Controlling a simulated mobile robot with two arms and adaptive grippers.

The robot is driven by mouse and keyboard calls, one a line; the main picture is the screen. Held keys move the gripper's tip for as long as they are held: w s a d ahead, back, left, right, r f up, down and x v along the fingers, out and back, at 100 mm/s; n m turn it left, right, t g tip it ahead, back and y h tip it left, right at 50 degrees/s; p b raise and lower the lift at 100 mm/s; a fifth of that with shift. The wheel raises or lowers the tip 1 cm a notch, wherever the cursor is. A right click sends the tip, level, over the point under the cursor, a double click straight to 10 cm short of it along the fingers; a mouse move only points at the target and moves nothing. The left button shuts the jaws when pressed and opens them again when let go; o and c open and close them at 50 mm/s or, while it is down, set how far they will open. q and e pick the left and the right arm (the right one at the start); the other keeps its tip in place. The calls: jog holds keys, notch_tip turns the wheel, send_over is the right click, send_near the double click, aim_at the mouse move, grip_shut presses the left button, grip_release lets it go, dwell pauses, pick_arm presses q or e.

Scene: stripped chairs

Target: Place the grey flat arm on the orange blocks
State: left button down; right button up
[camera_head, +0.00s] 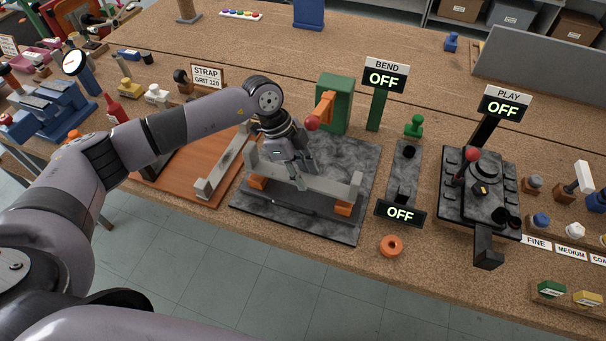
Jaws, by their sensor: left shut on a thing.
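My left gripper (296,178) is shut on the middle of a light grey flat arm (327,188), which has a raised end at each side. The arm spans the two orange blocks, the left block (258,183) and the right block (343,208), on a dark stone slab (260,222). The ends of the arm are over or touching the blocks; I cannot tell whether it rests on them. The gripper hides part of its middle. My right gripper is not in view.
A similar grey arm (226,165) lies on a brown board (180,176) at left. A green press (341,100) with an orange lever stands behind the slab. The BEND sign (384,78) reads OFF.

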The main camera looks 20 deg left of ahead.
pick_arm(q)
jog(key=shift+f, duration=0.9)
jog(key=c, duration=1.1)
grip_release()
jog(key=shift+b+v, duration=1.8)
jog(key=shift+v, duration=4.25)
